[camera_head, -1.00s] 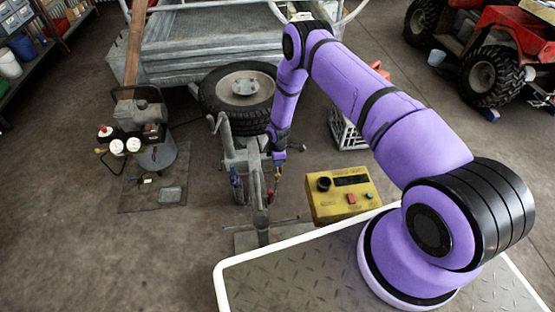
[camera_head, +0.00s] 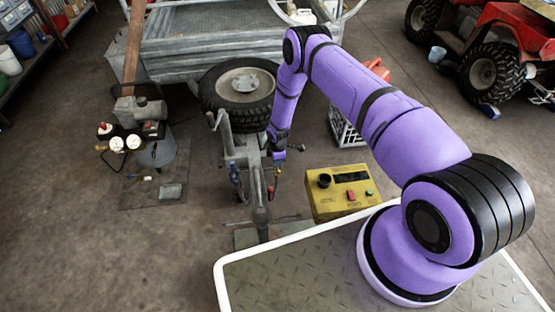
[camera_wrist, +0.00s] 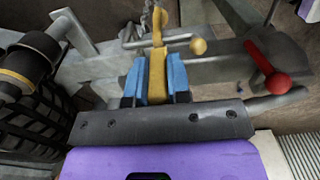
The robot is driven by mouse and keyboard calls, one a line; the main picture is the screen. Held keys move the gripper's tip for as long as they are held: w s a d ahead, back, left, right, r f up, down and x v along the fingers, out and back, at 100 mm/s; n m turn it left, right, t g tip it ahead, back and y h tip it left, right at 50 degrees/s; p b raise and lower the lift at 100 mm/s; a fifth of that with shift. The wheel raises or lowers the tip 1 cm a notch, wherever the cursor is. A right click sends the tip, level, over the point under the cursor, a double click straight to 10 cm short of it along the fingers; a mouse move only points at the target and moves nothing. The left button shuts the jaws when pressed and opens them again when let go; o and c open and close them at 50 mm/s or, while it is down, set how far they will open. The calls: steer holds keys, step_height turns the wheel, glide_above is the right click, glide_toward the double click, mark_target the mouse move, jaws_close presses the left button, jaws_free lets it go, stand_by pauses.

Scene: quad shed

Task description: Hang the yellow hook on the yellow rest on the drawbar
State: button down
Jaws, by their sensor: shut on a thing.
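My gripper (camera_wrist: 156,85) has blue fingers shut on the yellow hook (camera_wrist: 157,65). The hook points away from the wrist, and a chain (camera_wrist: 148,18) shows at its far end. A yellow ball tip (camera_wrist: 198,46), apparently the yellow rest, stands just right of the hook on a grey rod beside the drawbar (camera_wrist: 105,66). I cannot tell whether hook and rod touch. In the head view my gripper (camera_head: 278,158) is low at the right side of the drawbar (camera_head: 255,180); the hook is too small there to make out clearly.
A red ball-tipped lever (camera_wrist: 278,83) stands right of the gripper. A spare wheel (camera_head: 240,92) lies behind the drawbar near the trailer (camera_head: 205,45). A yellow control box (camera_head: 340,192) is at the right, and a compressor (camera_head: 150,140) at the left. Floor between compressor and drawbar is clear.

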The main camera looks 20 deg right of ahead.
steer(key=shift+f, duration=0.4)
steer(key=c, duration=0.5)
jaws_free()
steer(key=shift+s, duration=0.1)
steer(key=shift+r, duration=4.45)
